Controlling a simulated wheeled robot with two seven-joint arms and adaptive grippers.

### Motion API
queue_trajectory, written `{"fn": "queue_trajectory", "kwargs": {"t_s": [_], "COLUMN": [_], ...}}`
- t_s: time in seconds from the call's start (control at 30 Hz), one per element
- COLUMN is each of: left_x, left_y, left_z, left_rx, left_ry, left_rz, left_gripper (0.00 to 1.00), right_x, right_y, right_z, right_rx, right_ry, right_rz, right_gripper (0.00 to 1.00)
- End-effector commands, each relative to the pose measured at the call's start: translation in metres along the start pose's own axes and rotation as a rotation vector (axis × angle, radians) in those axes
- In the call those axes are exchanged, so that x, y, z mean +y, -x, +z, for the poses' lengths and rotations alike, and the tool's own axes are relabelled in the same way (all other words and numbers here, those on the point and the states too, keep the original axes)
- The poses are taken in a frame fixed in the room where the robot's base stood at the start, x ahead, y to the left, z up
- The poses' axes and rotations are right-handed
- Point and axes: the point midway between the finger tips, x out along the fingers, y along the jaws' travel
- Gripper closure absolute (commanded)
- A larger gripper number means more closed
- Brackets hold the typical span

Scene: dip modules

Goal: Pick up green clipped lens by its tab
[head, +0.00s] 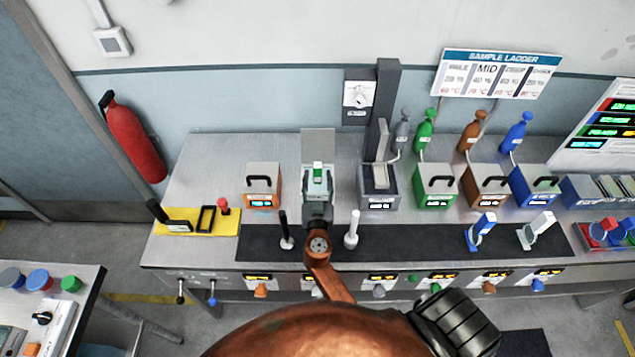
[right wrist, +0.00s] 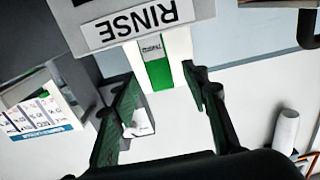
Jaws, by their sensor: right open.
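The green clipped lens shows in the right wrist view as a white piece with a green stripe and a small label (right wrist: 157,72), below the upside-down RINSE sign. In the head view a small green and white part of it (head: 318,170) shows at my right gripper (head: 317,184). My right gripper is open, and its two dark green fingers (right wrist: 160,82) stand on either side of the lens piece in the wrist view, with gaps showing. I cannot tell how deep the piece lies between them. The lens's lower part is hidden. My left gripper is not in view.
A grey RINSE unit (right wrist: 140,22) stands right behind the lens. An orange box (head: 263,180) is to the left, a grey station (head: 379,195) to the right. Black (head: 284,230) and white (head: 352,230) upright handles flank my arm. Blue (head: 481,231) and white (head: 537,229) pieces stand on the dark mat.

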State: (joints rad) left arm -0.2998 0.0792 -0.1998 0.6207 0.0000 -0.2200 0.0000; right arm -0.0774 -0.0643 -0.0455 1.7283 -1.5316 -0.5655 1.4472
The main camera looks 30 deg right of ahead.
Motion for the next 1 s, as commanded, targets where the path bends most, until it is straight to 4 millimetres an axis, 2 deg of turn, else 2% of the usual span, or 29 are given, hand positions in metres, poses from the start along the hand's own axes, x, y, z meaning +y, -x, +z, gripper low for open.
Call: {"fn": "queue_trajectory", "kwargs": {"t_s": [0.1, 0.23, 0.57, 1.0], "left_x": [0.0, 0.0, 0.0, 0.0], "left_y": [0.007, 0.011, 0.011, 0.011], "left_z": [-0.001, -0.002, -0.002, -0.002], "left_rx": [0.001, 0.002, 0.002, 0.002], "left_ry": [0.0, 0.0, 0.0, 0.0], "left_rz": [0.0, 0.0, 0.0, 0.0], "left_gripper": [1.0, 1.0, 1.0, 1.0], "right_x": [0.0, 0.0, 0.0, 0.0], "right_y": [-0.02, -0.036, -0.042, -0.042], "right_z": [-0.004, -0.003, -0.001, -0.001], "right_rx": [0.003, 0.002, 0.001, 0.001], "right_ry": [0.002, 0.002, 0.001, 0.001], "right_rz": [-0.001, -0.001, -0.001, -0.001], "right_gripper": [0.58, 0.58, 0.59, 0.89]}}
